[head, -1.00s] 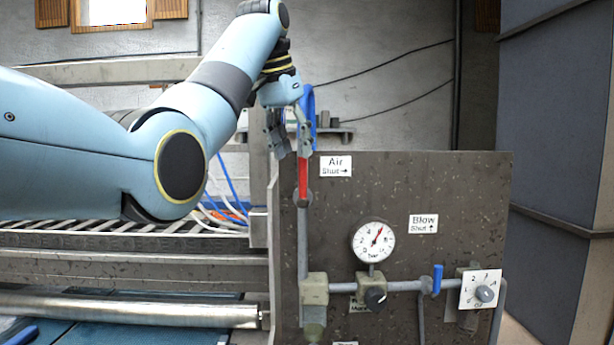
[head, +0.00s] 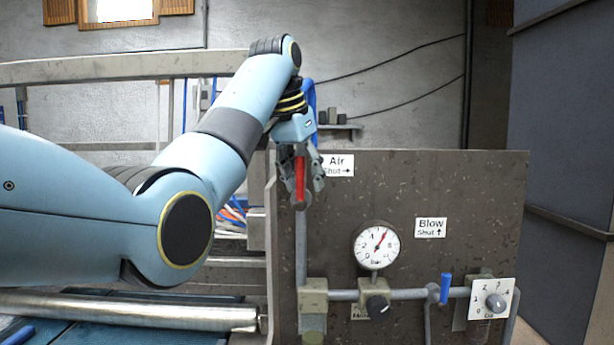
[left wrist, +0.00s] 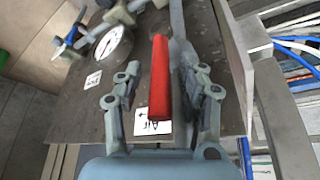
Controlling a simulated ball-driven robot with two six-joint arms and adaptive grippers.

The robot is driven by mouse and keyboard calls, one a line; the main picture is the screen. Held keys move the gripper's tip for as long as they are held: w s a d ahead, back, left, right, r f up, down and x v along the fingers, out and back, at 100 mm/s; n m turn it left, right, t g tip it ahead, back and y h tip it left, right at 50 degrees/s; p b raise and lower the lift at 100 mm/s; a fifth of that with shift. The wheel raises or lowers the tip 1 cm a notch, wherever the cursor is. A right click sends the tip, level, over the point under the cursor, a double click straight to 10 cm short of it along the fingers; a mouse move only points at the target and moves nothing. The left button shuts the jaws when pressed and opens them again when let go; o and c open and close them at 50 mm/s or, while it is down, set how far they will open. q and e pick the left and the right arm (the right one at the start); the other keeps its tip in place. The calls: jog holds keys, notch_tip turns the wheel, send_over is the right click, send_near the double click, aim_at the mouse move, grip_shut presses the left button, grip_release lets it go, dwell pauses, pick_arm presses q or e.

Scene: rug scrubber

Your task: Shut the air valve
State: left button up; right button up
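The air valve's red handle (head: 300,180) points up, in line with the vertical pipe (head: 302,245) at the dark panel's upper left. The label "Air Shut →" (head: 338,165) is to its right. My left gripper (head: 302,176) is at the handle, with a finger on each side. In the left wrist view the red handle (left wrist: 160,78) lies between the open fingers (left wrist: 163,90), with a visible gap on both sides. The label (left wrist: 153,122) shows partly behind it. My right gripper is not in view.
The dark panel (head: 420,185) also carries a pressure gauge (head: 377,245), a black knob (head: 377,305), a blue handle (head: 445,287) by the "Blow" label (head: 430,227), and a numbered dial (head: 493,301). A metal roller (head: 130,312) lies at lower left.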

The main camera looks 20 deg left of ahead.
pick_arm(q)
jog(key=c, duration=0.7)
jog(key=shift+a, duration=0.1)
grip_shut()
jog(key=shift+w+f, duration=0.1)
jog(key=shift+f, duration=0.05)
